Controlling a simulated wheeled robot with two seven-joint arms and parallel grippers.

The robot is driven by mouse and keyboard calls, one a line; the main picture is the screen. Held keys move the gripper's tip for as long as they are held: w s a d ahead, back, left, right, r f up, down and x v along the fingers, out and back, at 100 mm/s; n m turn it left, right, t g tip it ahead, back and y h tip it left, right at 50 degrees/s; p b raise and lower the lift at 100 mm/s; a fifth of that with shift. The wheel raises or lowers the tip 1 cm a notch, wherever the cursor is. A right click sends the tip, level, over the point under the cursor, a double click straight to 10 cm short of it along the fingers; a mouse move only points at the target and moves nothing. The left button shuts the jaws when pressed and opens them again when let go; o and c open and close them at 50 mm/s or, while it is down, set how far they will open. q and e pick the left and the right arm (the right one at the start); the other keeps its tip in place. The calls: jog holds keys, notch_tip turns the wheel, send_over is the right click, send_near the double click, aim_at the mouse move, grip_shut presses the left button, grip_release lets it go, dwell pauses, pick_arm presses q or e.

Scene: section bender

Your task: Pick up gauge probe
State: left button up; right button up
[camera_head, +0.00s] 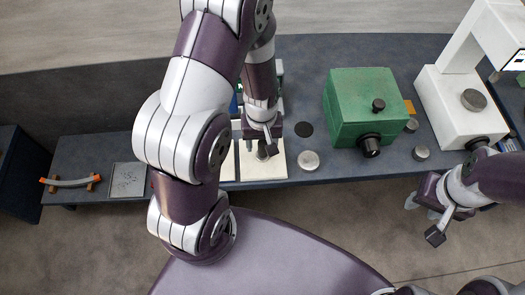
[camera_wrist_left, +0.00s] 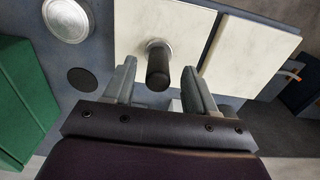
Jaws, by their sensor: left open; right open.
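The likely gauge probe (camera_wrist_left: 158,68) is a black cylindrical grip on a round metal base, standing on a cream plate (camera_wrist_left: 180,25) in the left wrist view. In the head view the probe (camera_head: 263,153) is partly hidden by my left gripper (camera_head: 263,140). My left gripper, also in the left wrist view (camera_wrist_left: 158,75), is open, with one finger on each side of the black grip; contact is not visible. My right gripper (camera_head: 424,217) is open and empty, in front of the bench at the right.
A green box with black knobs (camera_head: 360,100) and a white machine (camera_head: 455,105) stand on the blue-grey bench (camera_head: 310,70). A metal disc (camera_head: 308,160) and a dark disc (camera_head: 304,129) lie right of the plate. A curved bar on orange supports (camera_head: 68,182) is far left.

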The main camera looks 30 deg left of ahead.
pick_arm(q)
notch_tip(320, 180, down, 3)
jog(key=shift+w+d+r, duration=0.1)
jog(key=shift+w+d, duration=0.05)
jog(key=shift+c, duration=0.6)
grip_shut()
jog(key=shift+r, duration=0.2)
